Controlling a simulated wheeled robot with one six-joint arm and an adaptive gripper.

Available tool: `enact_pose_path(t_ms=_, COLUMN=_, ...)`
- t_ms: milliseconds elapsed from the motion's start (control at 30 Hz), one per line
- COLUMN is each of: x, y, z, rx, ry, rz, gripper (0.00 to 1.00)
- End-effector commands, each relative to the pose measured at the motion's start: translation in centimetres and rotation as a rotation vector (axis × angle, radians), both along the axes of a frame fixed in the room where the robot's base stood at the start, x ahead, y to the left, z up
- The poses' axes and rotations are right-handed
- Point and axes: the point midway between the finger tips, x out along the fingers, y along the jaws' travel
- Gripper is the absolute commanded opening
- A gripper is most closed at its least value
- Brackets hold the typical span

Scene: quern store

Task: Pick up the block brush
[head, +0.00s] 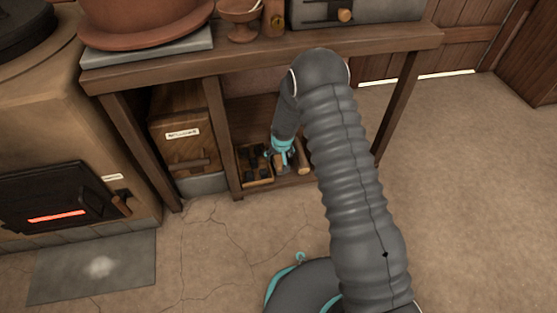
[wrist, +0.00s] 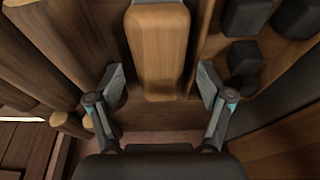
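A light wooden block with rounded edges, which looks like the block brush (wrist: 158,50), lies in the wrist view at the top middle. No bristles show. My gripper (wrist: 160,82) is open, with one finger on each side of the block's near end and a gap visible at each side. In the head view my gripper (head: 281,158) reaches down onto the low shelf under the workbench. There the gripper and arm mostly hide the block.
A wooden tray (head: 262,181) with several dark blocks (wrist: 243,60) sits beside the gripper. Wooden rods (wrist: 50,60) lie on the other side. The bench (head: 260,52) overhangs the shelf; its post (head: 222,140) and a labelled wooden box (head: 183,150) stand left.

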Motion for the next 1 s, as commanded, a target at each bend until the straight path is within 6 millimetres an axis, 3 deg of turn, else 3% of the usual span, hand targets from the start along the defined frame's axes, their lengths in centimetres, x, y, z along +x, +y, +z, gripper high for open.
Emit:
enact_pose_path(t_ms=33, x=0.0, y=0.0, z=0.0, rx=0.0, ry=0.0, rz=0.0, gripper=0.69)
enact_pose_path(t_ms=267, x=0.0, y=0.0, z=0.0, rx=0.0, ry=0.0, rz=0.0, gripper=0.12)
enact_pose_path(t_ms=667, x=0.0, y=0.0, z=0.7, rx=0.001, ry=-0.002, rz=0.0, gripper=0.12)
enact_pose_path(t_ms=933, x=0.1, y=0.0, z=4.6, rx=0.001, ry=-0.004, rz=-0.001, gripper=0.12)
enact_pose_path(t_ms=1000, x=0.0, y=-1.7, z=5.3, rx=0.001, ry=-0.001, rz=-0.005, gripper=0.12)
